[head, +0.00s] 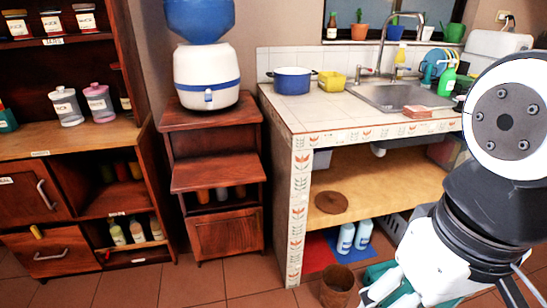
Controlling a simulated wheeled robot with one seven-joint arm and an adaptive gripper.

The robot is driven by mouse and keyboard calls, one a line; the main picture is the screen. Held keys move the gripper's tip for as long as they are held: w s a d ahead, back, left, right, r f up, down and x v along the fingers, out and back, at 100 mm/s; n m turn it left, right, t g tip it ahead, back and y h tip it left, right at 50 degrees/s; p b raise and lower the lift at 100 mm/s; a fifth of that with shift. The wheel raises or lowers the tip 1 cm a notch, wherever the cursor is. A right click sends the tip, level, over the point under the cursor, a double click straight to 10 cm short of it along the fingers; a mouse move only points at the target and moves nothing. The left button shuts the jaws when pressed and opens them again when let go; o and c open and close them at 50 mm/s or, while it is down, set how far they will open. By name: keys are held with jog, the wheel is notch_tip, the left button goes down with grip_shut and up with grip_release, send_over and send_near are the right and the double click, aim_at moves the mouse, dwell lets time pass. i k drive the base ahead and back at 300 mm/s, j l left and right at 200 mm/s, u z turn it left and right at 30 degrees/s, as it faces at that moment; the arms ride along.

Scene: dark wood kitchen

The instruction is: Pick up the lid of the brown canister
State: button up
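A round, flat brown lid (331,202) lies on the wooden shelf under the sink counter, near its left end. A brown canister (337,286) stands on the floor below and in front of that shelf, with its top uncovered; its lower part is cut off by the picture edge. My gripper (380,296) is low at the bottom of the picture, just right of the canister and below the lid, apart from the lid. Its fingertips are small and partly cut off, so I cannot tell how far they are open.
The tiled counter (330,113) overhangs the shelf, and its tiled left leg (297,220) stands close to the lid. White bottles (346,238) stand beneath the shelf. The shelf around the lid is clear. A wooden cabinet (212,165) stands to the left.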

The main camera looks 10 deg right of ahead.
aim_at(333, 203)
jog(key=j+z, duration=0.1)
jog(key=z, duration=0.5)
jog(key=j+z, duration=0.95)
jog(key=j, duration=0.75)
jog(key=i+j+z, duration=0.1)
jog(key=j, duration=0.45)
jog(key=i, duration=0.2)
